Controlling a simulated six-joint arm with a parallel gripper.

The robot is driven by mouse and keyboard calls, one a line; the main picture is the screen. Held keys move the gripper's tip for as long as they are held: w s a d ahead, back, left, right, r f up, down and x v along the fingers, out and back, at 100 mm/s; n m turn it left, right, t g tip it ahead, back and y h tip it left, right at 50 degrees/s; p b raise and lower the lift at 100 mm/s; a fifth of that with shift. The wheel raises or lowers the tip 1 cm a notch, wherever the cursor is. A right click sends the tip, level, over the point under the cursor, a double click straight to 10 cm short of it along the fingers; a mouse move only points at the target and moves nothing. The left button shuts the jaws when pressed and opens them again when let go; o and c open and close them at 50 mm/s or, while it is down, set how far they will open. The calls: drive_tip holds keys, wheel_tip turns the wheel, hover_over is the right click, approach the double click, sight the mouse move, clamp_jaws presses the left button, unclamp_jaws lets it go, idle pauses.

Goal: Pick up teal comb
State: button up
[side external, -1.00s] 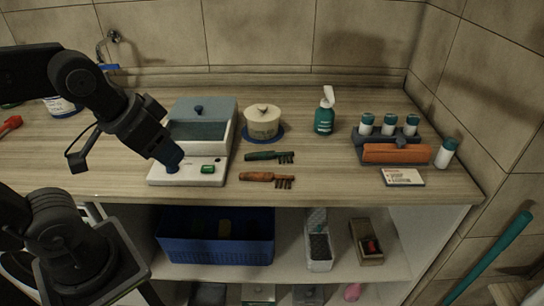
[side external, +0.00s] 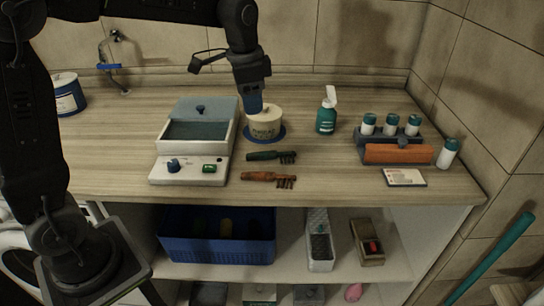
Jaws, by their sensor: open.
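The teal comb (side external: 268,156) lies on the wooden counter, with its dark teeth to the right. An orange-brown comb (side external: 266,177) of like shape lies just in front of it, nearer the counter's front edge. My gripper (side external: 254,112) points down and is open. In the picture its tip overlaps the left part of the round cream pot, above and behind the teal comb, and apart from both combs. The fingers are small and hard to make out.
The cream pot (side external: 264,124) stands on a blue saucer (side external: 253,141) behind the combs. A basin unit with a dial (side external: 190,171) is to the left. A teal bottle (side external: 326,116), a vial rack (side external: 376,135) and a card (side external: 404,177) stand or lie to the right.

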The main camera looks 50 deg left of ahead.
drive_tip(key=m+g, duration=0.1)
drive_tip(key=m, duration=0.1)
hover_over(266, 153)
wheel_tip(266, 153, down, 4)
wheel_tip(266, 153, down, 9)
drive_tip(key=shift+d+r, duration=0.1)
drive_tip(key=shift+r, duration=0.1)
drive_tip(key=shift+s+f, duration=0.1)
drive_tip(key=shift+f, duration=2.65)
clamp_jaws()
drive_tip(key=shift+r, duration=0.15)
